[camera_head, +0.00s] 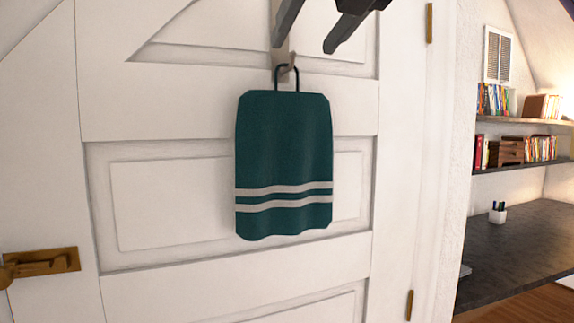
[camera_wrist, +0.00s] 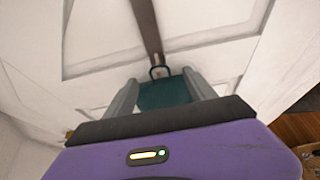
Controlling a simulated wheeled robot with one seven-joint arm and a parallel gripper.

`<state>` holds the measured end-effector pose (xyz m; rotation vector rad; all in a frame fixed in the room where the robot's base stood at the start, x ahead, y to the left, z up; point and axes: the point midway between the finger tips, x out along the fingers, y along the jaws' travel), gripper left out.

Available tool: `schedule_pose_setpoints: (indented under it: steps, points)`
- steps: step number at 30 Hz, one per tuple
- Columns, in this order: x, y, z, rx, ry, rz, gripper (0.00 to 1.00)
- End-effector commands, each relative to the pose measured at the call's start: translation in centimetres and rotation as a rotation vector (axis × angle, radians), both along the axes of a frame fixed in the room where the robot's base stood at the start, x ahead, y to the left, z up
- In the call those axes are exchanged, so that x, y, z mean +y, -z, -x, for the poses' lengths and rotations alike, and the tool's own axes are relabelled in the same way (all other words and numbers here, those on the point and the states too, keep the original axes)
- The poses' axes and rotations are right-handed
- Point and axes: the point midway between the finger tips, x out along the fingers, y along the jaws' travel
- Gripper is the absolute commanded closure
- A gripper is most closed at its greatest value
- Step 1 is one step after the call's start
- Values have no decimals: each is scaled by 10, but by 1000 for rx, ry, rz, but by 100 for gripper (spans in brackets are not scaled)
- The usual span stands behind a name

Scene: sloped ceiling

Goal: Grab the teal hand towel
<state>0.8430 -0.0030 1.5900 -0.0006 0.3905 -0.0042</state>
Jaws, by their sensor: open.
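The teal hand towel (camera_head: 284,150) hangs by a dark wire loop (camera_head: 287,72) from a hook (camera_head: 284,70) on the white door. It has two pale stripes near its lower edge. My gripper (camera_head: 305,48) is at the top of the head view, above the towel and its loop, open and empty. In the wrist view the towel (camera_wrist: 163,94) shows between the two fingers of my gripper (camera_wrist: 160,88), beyond them. I see no contact between fingers and towel; its lower part is hidden there by my gripper body.
The white panelled door (camera_head: 180,120) fills most of the head view, with a brass latch (camera_head: 40,263) at lower left and hinges (camera_head: 429,22) at right. Farther right are bookshelves (camera_head: 520,121) and a dark desk (camera_head: 520,245) with a white pen cup (camera_head: 497,215).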

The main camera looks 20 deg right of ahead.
Motion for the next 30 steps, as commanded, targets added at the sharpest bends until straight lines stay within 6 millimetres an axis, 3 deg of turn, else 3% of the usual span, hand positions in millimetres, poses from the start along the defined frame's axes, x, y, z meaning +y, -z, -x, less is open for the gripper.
schedule_pose_setpoints:
  steps: [15, 25, 30]
  points:
    - [3, 31, -54, 3, -4, -3, 36]
    - [3, 36, -60, 2, -5, -2, 36]
    - [3, 36, -60, 2, -5, -2, 67]
